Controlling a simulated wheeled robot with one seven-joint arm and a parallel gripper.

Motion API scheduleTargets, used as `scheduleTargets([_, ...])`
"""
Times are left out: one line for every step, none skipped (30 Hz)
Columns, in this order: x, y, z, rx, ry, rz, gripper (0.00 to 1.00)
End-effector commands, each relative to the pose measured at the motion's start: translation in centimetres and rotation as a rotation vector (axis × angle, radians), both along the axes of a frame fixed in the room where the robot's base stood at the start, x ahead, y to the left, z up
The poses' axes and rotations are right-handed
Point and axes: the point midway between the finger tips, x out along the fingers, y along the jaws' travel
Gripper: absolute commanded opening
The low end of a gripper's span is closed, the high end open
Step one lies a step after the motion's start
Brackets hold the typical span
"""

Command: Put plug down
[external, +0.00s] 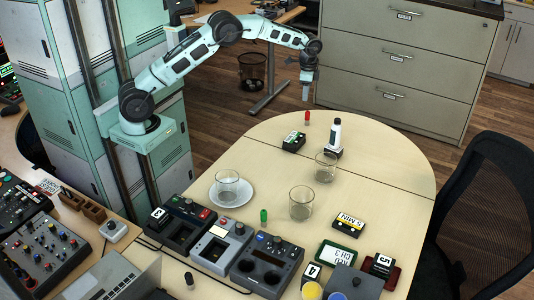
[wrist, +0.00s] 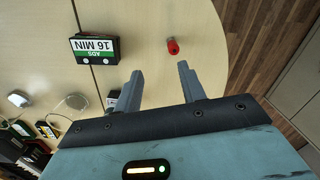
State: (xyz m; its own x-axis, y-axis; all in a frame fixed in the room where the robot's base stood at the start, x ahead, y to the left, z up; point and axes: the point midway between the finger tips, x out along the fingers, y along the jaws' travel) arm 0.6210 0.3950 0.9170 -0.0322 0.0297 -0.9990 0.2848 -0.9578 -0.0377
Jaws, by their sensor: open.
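A small red plug (external: 307,118) stands on the pale table (external: 400,165) near its far rounded end. It also shows in the wrist view (wrist: 173,46), just beyond the fingertips and apart from them. My gripper (external: 305,95) hangs above the far end of the table, over the red plug's area. In the wrist view, my gripper's two fingers (wrist: 160,69) are spread with nothing between them. A similar green plug (external: 263,215) stands farther forward on the table. Which plug the task means cannot be told.
A white bottle with a black cap (external: 334,138) and glass cups (external: 326,167) stand nearby. A filing cabinet (external: 400,60) stands behind; a black chair is right.

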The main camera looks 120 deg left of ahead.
Motion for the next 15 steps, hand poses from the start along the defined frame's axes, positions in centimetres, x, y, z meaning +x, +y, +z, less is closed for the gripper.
scheduleTargets([-0.2,-1.9,1.7,0.018,0.011,0.008,0.40])
scheduleTargets([-0.6,-3.0,2.4,0.027,0.019,0.021,0.40])
scheduleTargets([-1.3,-4.6,3.4,0.042,0.027,0.038,0.40])
scheduleTargets([-1.8,-5.8,4.0,0.051,0.031,0.052,0.40])
scheduleTargets([-2.5,-7.0,4.7,0.061,0.035,0.067,0.40])
scheduleTargets([-3.5,-8.7,5.4,0.071,0.038,0.088,0.40])
scheduleTargets([-4.3,-9.9,6.0,0.080,0.038,0.105,0.40])
scheduleTargets([-5.2,-11.2,6.4,0.086,0.039,0.120,0.40])
scheduleTargets([-6.4,-12.9,6.9,0.093,0.038,0.143,0.40])
scheduleTargets([-7.5,-14.2,7.2,0.097,0.036,0.160,0.40])
scheduleTargets([-8.5,-15.5,7.5,0.101,0.032,0.178,0.40])
scheduleTargets([-9.9,-17.4,7.8,0.102,0.027,0.201,0.40])
scheduleTargets([-11.1,-18.7,7.9,0.102,0.021,0.218,0.40])
scheduleTargets([-12.2,-20.1,7.9,0.101,0.016,0.234,0.40])
scheduleTargets([-13.7,-22.0,7.8,0.097,0.007,0.256,0.40])
